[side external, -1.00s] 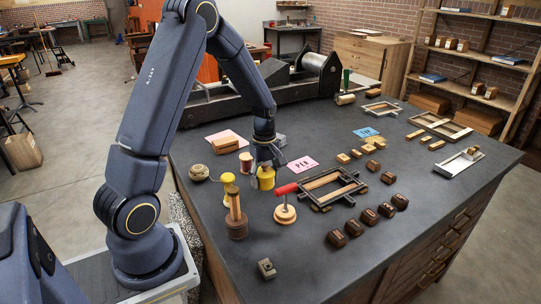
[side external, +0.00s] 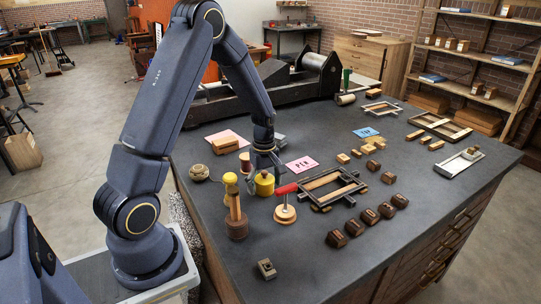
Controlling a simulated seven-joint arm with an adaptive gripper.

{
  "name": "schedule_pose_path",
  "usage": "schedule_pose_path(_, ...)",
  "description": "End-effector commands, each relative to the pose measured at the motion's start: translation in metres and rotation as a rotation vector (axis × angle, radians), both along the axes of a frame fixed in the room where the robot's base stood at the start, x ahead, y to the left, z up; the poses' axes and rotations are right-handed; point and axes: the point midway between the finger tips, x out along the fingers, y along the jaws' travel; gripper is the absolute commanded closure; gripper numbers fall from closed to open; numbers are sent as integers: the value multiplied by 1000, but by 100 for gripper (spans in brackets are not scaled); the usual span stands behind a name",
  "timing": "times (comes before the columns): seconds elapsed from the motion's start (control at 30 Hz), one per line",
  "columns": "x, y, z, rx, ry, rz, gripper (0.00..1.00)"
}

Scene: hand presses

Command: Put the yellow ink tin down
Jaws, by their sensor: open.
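The yellow ink tin (side external: 264,186) stands upright on the dark bench top, left of the wooden frame with the red-handled tool. My gripper (side external: 262,168) is just above and around the top of the tin, pointing down, with its fingers apart. The tin appears to rest on the bench. Part of its top is hidden by the fingers.
A wooden-handled tool with a yellow knob (side external: 235,208) stands close at the left. A red spool (side external: 245,162) is behind.

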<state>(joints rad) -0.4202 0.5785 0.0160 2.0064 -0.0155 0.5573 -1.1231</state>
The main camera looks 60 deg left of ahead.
Motion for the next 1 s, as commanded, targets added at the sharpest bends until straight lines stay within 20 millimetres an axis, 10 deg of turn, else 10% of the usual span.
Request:
schedule_pose_path(0.27, 1, 1, 19, 3, -4, 0, 18)
schedule_pose_path(0.83, 0, -1, 122, 1, -4, -7, 18)
schedule_pose_path(1.0, -10, -29, 157, 23, -67, -200, 18)
